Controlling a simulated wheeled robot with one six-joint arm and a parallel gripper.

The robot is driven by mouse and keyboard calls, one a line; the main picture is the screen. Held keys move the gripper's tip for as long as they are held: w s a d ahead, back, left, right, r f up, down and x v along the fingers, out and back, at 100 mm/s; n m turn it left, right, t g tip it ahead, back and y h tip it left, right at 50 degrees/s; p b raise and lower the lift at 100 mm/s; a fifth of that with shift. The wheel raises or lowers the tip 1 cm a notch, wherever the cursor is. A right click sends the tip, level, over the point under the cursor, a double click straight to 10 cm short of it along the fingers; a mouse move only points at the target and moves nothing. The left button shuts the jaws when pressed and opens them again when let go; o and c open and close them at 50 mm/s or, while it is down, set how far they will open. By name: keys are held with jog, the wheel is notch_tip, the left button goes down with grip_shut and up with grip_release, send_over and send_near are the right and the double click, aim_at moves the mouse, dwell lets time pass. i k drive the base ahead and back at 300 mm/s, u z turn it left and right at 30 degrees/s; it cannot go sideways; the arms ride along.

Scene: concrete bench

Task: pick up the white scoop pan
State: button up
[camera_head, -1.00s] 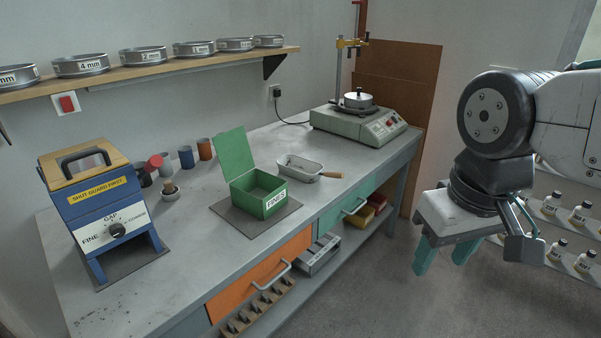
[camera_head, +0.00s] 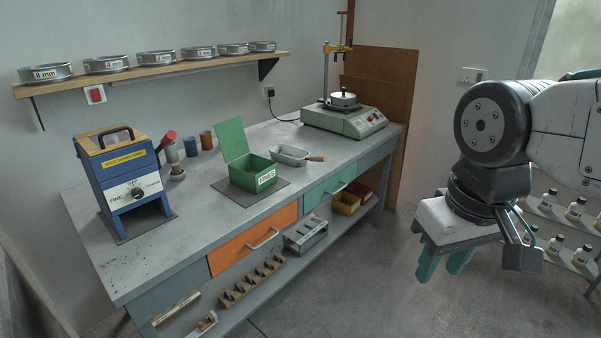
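The scoop pan (camera_head: 289,154) is a pale grey-white, shallow tray with a short wooden handle (camera_head: 317,158) pointing right. My gripper (camera_head: 443,266) hangs at the right, over the floor and well apart from the bench and pan. Its two teal fingers point down and stand apart with nothing between them.
An open green box labelled FINES (camera_head: 252,178) sits on a dark mat. A blue machine (camera_head: 130,190) stands at the left. A grey-green shaker (camera_head: 345,120) stands at the bench's far end. Small bottles (camera_head: 575,208) fill a low rack at right.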

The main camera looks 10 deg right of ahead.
aim_at(284, 154)
jog(key=z, duration=0.1)
jog(key=k, duration=0.45)
jog(key=u, duration=1.1)
jog(key=i, duration=1.25)
jog(key=z, duration=0.9)
jog(key=i, duration=0.65)
jog(key=z, duration=0.75)
